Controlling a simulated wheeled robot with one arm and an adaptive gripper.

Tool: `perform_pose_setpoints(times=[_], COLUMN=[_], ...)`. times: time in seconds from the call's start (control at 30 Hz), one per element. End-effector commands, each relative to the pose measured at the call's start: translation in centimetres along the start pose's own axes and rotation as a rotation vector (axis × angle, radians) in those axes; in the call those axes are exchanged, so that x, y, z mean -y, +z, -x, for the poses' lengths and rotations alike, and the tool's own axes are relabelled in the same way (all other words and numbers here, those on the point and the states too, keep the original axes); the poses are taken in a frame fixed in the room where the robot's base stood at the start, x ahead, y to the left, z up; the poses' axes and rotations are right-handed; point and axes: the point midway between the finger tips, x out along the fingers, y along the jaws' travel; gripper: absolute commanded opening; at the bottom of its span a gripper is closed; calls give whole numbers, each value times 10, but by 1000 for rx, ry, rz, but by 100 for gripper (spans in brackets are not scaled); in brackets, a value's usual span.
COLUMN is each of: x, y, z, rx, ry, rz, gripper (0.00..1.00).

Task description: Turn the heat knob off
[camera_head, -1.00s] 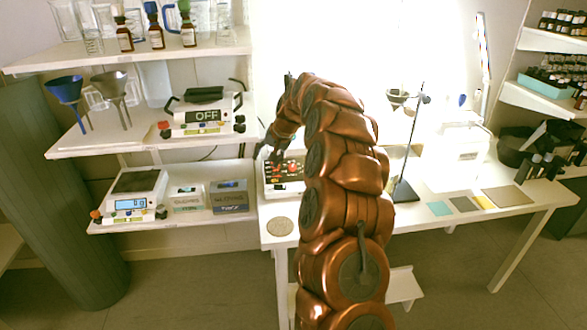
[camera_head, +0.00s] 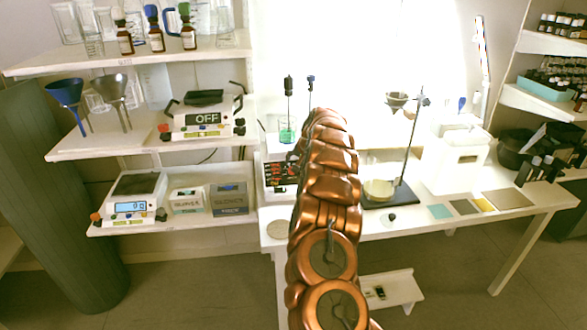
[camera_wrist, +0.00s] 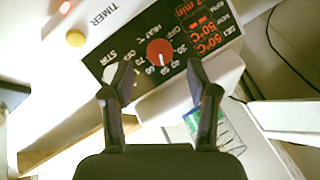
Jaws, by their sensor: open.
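The heat knob (camera_wrist: 160,52) is a round red knob with a pale pointer mark, on a dark control panel (camera_wrist: 125,72) marked HEAT, in the wrist view. Its pointer mark faces down the picture, toward the numbers on the gripper side. My gripper (camera_wrist: 160,82) is open and empty, its two fingers apart on either side below the knob. I cannot tell whether a finger touches the panel. In the head view the device's dark panel (camera_head: 280,176) shows left of my arm.
A yellow knob (camera_wrist: 76,38) sits by the word TIMER. A red display (camera_wrist: 205,35) reads 50°C. A stand with a dish (camera_head: 378,190) is to the right on the white table (camera_head: 430,222).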

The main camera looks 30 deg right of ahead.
Motion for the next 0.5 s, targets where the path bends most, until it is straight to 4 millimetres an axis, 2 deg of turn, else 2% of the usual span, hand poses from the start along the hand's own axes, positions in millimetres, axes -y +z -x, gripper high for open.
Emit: perform_pose_setpoints(times=[0.1, 0.5], x=[-1, -1], y=[1, 0], z=[-13, -39], rx=[3, 1], ry=[4, 2], rz=[0, 0], gripper=[59, 59])
